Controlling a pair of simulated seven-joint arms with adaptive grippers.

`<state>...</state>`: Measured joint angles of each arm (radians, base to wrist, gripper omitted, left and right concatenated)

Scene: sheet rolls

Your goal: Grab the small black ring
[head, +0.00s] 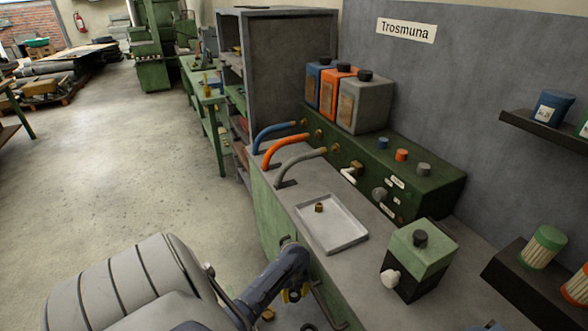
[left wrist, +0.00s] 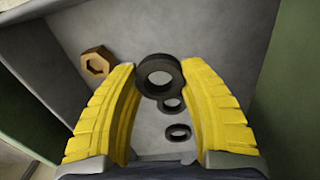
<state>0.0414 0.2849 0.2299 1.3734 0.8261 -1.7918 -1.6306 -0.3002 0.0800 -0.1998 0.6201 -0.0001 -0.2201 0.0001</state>
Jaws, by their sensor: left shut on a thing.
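My left gripper (head: 294,295) is low at the front of the worktop in the head view. In the left wrist view its yellow fingers are closed on a black ring (left wrist: 159,75), held between the fingertips. Two other black rings lie on the grey surface beyond, one (left wrist: 172,105) partly overlapped by the held ring in the picture and one (left wrist: 178,132) between the fingers. In the head view the held ring is too small or hidden to make out. My right gripper is not in view.
A brass hex nut (left wrist: 97,63) lies left of the fingers. A grey tray (head: 350,238) with a small brass part (head: 319,208) stands on the worktop. A green and black box (head: 422,250) stands to its right. A green machine (head: 400,175) with coloured canisters runs along the wall.

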